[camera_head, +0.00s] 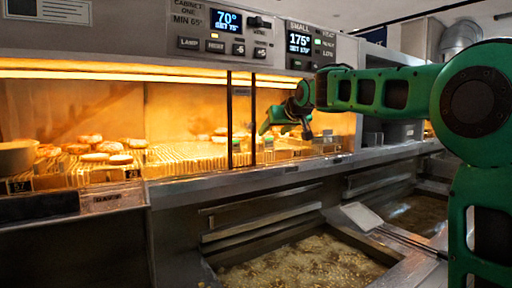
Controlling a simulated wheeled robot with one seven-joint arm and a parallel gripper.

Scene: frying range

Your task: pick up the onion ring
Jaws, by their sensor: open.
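My gripper (286,130) is open at the front of the lit warming cabinet, right of the two dark upright posts. Its fingers point down and nothing shows between them. Several round golden-brown fried pieces (92,147) lie on the left part of the cabinet's ribbed rack (185,155). More small fried pieces (219,134) lie further back, left of my gripper and partly behind the posts. The pieces are too small for me to tell which is an onion ring.
Two thin dark posts (229,120) stand upright at the cabinet front, close to my gripper. A tan bowl (15,157) sits at far left. A steel ledge (250,171) runs below the cabinet, above a fryer vat of bubbling oil (305,264). A control panel hangs above.

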